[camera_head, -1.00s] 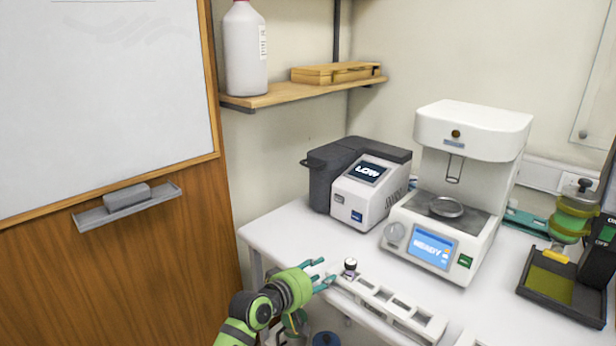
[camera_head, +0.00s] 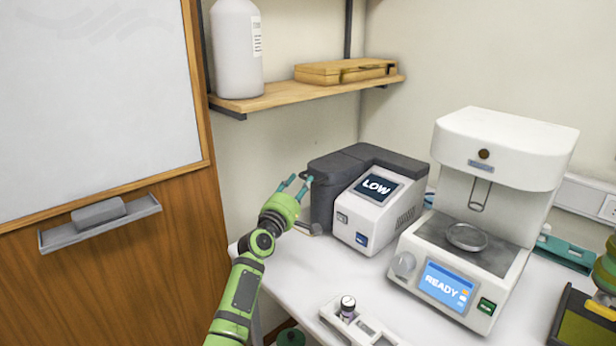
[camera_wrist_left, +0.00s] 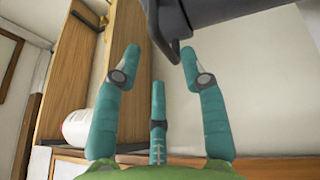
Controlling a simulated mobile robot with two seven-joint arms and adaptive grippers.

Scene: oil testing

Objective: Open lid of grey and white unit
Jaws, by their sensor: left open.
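The grey and white unit (camera_head: 372,217) stands on the white table against the back wall, its screen reading LOW. Its dark grey lid (camera_head: 350,160) is closed on top, with a small handle at the left end. My left gripper (camera_head: 296,185) is open at the left side of the unit, with its teal fingertips close to the lid's handle. In the left wrist view, the dark handle (camera_wrist_left: 172,50) hangs from above near the open fingers, and nothing is held. I cannot tell whether a finger touches it.
A white instrument (camera_head: 500,150) with a READY screen stands right of the unit. A white rack (camera_head: 372,333) with a small vial (camera_head: 347,309) lies at the table's front. A wooden shelf (camera_head: 290,96) with a white bottle (camera_head: 236,50) hangs above.

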